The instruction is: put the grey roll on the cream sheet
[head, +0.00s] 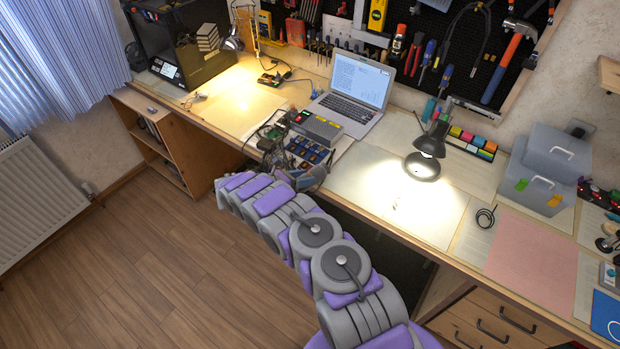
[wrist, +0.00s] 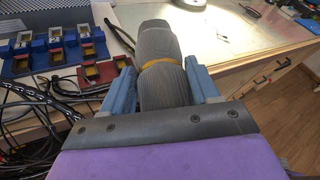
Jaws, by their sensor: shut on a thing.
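The grey roll (wrist: 161,92) has an orange band around its middle. My gripper (wrist: 160,75) has its two blue fingers on either side of the roll and is shut on it. In the head view my gripper (head: 313,177) is at the front edge of the bench, and the roll is hard to make out there. A cream sheet (head: 385,187) lies flat to the right of my gripper, under the lit lamp. The sheet (wrist: 225,45) also shows beyond the roll to the right in the wrist view. The roll is apart from the visible bare area of the sheet.
A black desk lamp (head: 428,150) stands on the sheet's back part. A laptop (head: 352,97), a grey device (head: 317,127) and blue modules (wrist: 60,50) with cables are left of it. A pink sheet (head: 530,258) and a cable coil (head: 486,217) lie right. Another pale sheet (head: 235,105) lies far left.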

